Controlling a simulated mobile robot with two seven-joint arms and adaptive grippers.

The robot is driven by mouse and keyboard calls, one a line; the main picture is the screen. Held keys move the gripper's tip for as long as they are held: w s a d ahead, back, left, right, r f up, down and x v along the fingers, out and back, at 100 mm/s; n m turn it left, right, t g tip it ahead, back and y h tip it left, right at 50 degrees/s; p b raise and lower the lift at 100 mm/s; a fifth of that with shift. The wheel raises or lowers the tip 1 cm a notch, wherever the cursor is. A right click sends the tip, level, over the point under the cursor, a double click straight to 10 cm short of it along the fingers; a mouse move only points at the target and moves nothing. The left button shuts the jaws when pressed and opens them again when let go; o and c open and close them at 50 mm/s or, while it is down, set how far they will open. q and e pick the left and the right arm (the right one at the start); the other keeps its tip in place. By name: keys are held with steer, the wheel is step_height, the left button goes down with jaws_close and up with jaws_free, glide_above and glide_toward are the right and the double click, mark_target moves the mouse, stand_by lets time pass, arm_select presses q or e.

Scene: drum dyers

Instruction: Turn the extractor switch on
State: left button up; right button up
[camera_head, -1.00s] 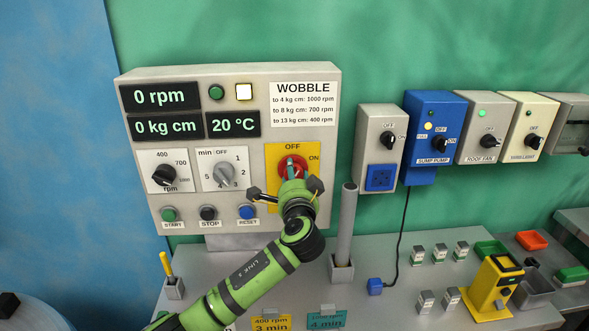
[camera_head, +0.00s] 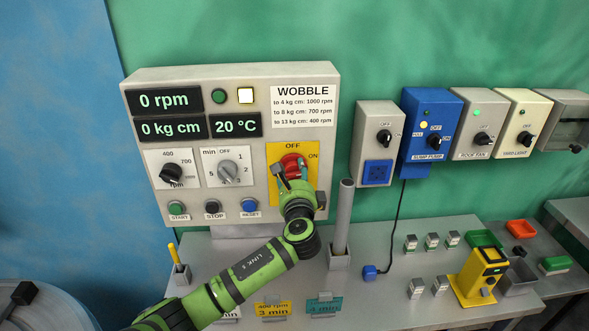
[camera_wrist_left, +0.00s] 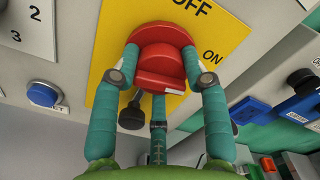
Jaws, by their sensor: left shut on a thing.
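The red rotary switch (camera_head: 290,160) sits on a yellow plate (camera_head: 311,186) at the lower right of the grey control panel. The plate is marked OFF at the top and ON at the right; I read no extractor label. My left gripper (camera_head: 291,169) is shut on the red switch. In the left wrist view its teal fingers (camera_wrist_left: 160,62) hold the red knob (camera_wrist_left: 160,40) from both sides. The white mark on the knob's edge faces the lower right there. In the head view the gripper hides part of the knob. My right gripper is not in view.
START, STOP and RESET buttons (camera_head: 249,205) lie left of the gripper. A grey upright tube (camera_head: 342,215) stands close to its right. Wall switch boxes, including the blue sump pump (camera_head: 421,145), continue right. The bench below holds cards, small blocks and a yellow device (camera_head: 475,278).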

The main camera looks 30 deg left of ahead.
arm_select(q)
steer(key=shift+a+r+m, duration=0.1)
steer(key=shift+m, duration=0.8)
steer(key=o, duration=1.2)
steer(key=shift+r, duration=0.1)
steer(key=shift+c, duration=0.2)
steer(key=shift+s, duration=0.2)
steer(key=v, duration=1.1)
steer(key=shift+s, duration=0.3)
